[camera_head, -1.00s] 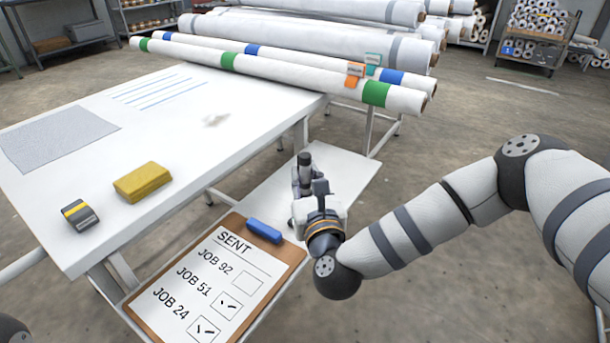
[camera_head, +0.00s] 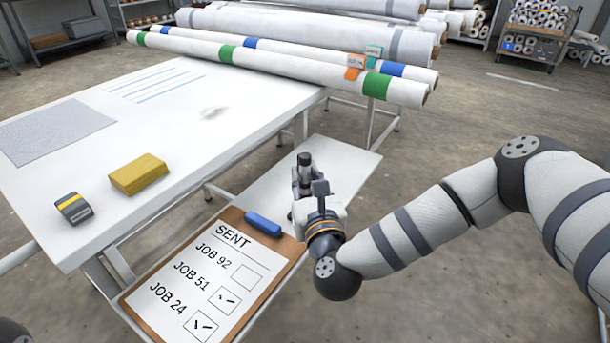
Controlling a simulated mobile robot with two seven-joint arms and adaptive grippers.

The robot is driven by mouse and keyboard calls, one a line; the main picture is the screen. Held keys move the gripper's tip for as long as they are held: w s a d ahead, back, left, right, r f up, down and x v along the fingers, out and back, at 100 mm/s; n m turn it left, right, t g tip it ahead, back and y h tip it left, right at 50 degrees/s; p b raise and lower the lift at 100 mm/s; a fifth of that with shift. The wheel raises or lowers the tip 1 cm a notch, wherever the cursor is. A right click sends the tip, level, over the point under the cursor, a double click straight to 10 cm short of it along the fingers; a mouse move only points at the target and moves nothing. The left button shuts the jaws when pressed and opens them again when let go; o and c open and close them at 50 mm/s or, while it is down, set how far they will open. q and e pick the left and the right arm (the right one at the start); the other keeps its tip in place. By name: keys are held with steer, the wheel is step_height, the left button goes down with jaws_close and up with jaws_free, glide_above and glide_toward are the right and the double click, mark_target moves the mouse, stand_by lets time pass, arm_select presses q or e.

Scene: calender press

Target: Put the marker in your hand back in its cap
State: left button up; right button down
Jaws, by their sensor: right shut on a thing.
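My right gripper (camera_head: 304,172) is in the middle of the view, above the narrow white lower shelf (camera_head: 345,160) beside the table. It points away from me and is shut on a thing. A short dark cylinder shows at its far end; I cannot tell whether this is the marker or a part of the gripper. The rest of what it holds is hidden behind the gripper and wrist. I cannot make out a separate cap. My left gripper is not in view.
A clipboard (camera_head: 281,270) with a blue bar and a job checklist lies left of my right wrist. The white table (camera_head: 140,215) holds a yellow block (camera_head: 139,175), a grey block with a yellow stripe (camera_head: 74,208) and a grey sheet (camera_head: 52,132). Long rolls (camera_head: 300,75) lie along its far edge.

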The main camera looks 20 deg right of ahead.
steer(key=shift+f+b, duration=0.3)
steer(key=shift+f, duration=0.15)
steer(key=c, duration=1.4)
jaws_free()
steer(key=shift+c, duration=0.2)
